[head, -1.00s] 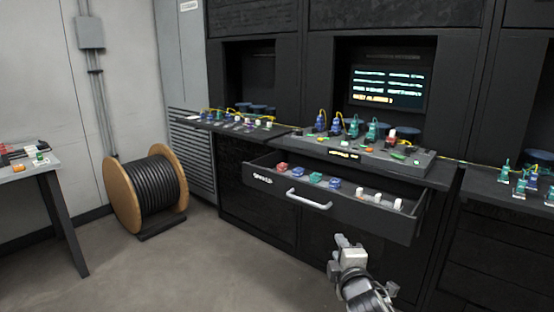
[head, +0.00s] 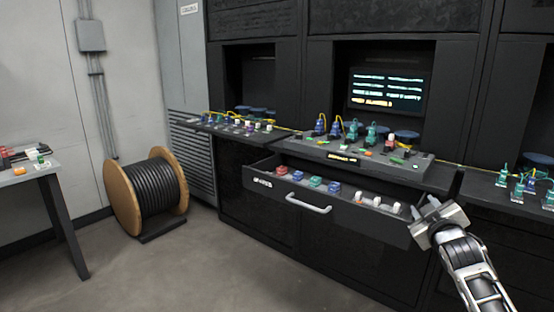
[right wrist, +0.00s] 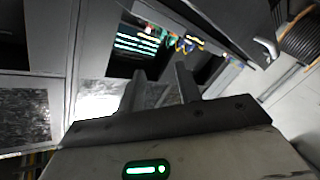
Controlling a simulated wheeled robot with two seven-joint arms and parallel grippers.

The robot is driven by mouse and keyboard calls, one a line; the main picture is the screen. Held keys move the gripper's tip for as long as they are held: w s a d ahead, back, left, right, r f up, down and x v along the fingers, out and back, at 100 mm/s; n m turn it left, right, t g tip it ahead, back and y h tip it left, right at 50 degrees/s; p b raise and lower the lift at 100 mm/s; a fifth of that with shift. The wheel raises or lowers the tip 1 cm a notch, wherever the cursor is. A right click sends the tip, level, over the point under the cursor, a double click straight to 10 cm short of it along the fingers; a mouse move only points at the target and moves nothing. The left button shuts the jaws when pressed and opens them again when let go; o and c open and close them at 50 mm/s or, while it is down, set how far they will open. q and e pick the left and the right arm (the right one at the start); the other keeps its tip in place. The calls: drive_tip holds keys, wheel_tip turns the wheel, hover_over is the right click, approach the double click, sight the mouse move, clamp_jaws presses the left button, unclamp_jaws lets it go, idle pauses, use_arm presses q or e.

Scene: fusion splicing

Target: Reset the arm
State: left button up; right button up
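My right gripper (head: 430,214) is raised at the right end of the open drawer (head: 270,183), in front of the bench. In the right wrist view its two fingers (right wrist: 160,86) stand apart with nothing visible between them. My right arm comes up from the lower right corner of the head view. My left gripper is not in view.
The drawer sticks out below the splicing console (head: 345,157) and holds red, blue, green and white connectors. A lit screen (head: 385,90) is behind. A cable spool (head: 148,195) and a side table (head: 40,170) stand left. The floor between is clear.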

drive_tip(key=s+a+f+m+g+y, duration=0.2)
drive_tip(key=s+a+f, duration=0.5)
drive_tip(key=s+f, duration=0.25)
drive_tip(key=s+a+f+m+g+y, duration=0.1)
drive_tip(key=s+a+f+g+y, duration=0.1)
drive_tip(key=s+a+f, duration=0.7)
drive_tip(key=s+a+f+g+y, duration=0.1)
drive_tip(key=s+a+f, duration=0.1)
drive_tip(key=s, duration=0.7)
drive_tip(key=s+a+f+m+g+y, duration=0.1)
drive_tip(key=s+a+f, duration=0.1)
drive_tip(key=s, duration=0.8)
drive_tip(key=shift+s+a+f, duration=0.15)
drive_tip(key=shift+a+f, duration=0.1)
drive_tip(key=shift+a, duration=0.6)
